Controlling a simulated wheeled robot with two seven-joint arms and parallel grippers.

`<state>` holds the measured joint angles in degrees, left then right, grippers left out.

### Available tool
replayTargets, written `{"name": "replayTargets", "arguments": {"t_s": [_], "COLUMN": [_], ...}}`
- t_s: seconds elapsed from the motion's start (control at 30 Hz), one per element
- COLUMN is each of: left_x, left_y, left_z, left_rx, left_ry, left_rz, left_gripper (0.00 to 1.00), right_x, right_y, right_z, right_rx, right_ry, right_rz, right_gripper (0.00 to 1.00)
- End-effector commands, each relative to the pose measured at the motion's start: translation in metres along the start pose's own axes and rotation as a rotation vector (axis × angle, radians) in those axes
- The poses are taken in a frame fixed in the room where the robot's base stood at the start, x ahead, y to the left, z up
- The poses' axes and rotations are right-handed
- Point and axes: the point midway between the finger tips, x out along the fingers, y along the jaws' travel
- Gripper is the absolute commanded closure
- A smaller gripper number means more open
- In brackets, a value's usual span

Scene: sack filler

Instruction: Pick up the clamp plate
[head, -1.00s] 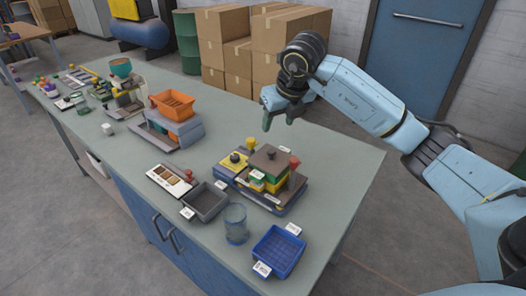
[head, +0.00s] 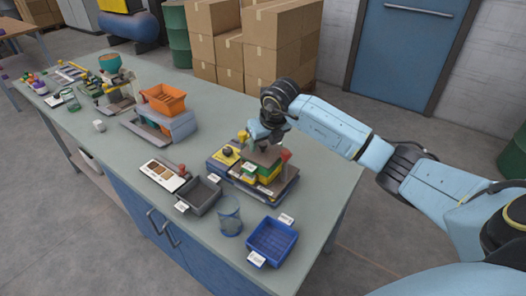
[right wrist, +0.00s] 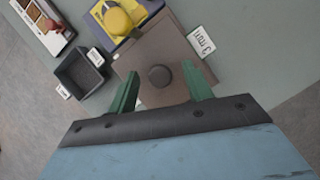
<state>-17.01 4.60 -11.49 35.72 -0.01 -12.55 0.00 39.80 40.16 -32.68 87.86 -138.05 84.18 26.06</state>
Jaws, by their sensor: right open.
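The clamp plate (head: 259,157) is a brown-grey square plate with a round dark knob. It lies on top of a stack of green and yellow pieces on the blue fixture (head: 286,190). The plate also shows in the right wrist view (right wrist: 150,48), with its knob (right wrist: 160,76). My right gripper (head: 265,138) is directly above the plate. In the right wrist view its green fingers (right wrist: 160,71) are open, one on each side of the knob, with nothing held. Whether the fingertips touch the plate I cannot tell. My left gripper is not in view.
Beside the fixture are a grey tray (head: 205,198), a clear cup (head: 230,216), a blue basket (head: 273,240) and a white sample strip (head: 160,174). An orange bin (head: 163,98) stands further left.

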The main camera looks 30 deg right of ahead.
Motion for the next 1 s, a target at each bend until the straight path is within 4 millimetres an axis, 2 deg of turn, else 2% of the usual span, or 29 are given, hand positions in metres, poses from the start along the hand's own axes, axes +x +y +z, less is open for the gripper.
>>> {"name": "replayTargets", "arguments": {"t_s": [0.17, 0.53, 0.87, 1.0], "left_x": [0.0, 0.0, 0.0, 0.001], "left_y": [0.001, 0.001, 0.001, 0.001], "left_z": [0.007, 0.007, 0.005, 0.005], "left_rx": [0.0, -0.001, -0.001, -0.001], "left_ry": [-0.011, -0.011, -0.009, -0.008], "left_rz": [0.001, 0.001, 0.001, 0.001], "left_gripper": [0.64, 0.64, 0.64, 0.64], "right_x": [0.0, 0.0, -0.003, -0.017], "right_y": [0.0, 0.0, 0.0, -0.001], "right_z": [0.0, 0.0, 0.002, 0.008], "right_rx": [0.0, 0.0, 0.0, 0.0], "right_ry": [0.0, 0.0, -0.002, -0.006], "right_rz": [0.0, 0.0, 0.0, -0.001], "right_gripper": [0.51, 0.99, 1.0, 1.0]}}
